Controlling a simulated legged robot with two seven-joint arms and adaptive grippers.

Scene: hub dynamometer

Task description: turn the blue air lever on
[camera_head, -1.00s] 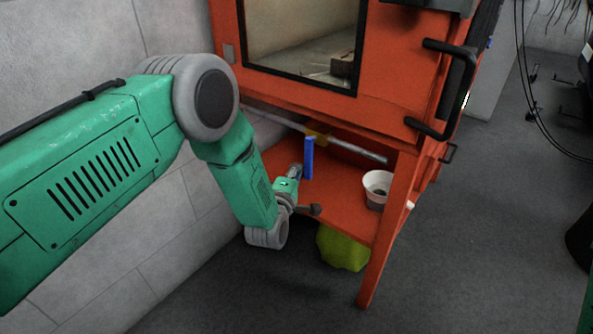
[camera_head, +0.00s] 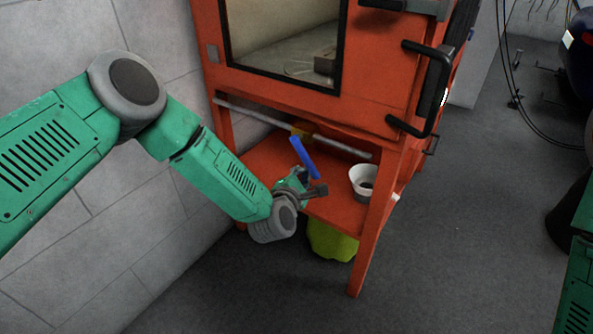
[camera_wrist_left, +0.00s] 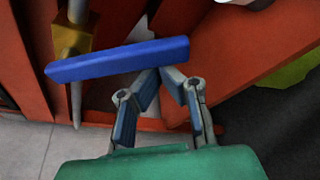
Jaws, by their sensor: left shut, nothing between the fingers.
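The blue air lever (camera_head: 305,158) hangs from a brass valve (camera_head: 299,132) on a grey pipe (camera_head: 342,147) under the red cabinet. In the head view it slants, its free end down and to the right. In the left wrist view the lever (camera_wrist_left: 112,61) runs across the picture from the brass valve body (camera_wrist_left: 73,38). My left gripper (camera_head: 303,176) is at the lever's free end. Its fingers (camera_wrist_left: 161,74) are shut with nothing between them, tips close against the lever's lower edge; whether they touch cannot be told. My right gripper is out of view.
A white bowl (camera_head: 362,176) stands on the red shelf (camera_head: 335,211), right of the gripper. A yellow-green object (camera_head: 332,242) is below the shelf. A red leg (camera_head: 371,240) stands at the front right corner.

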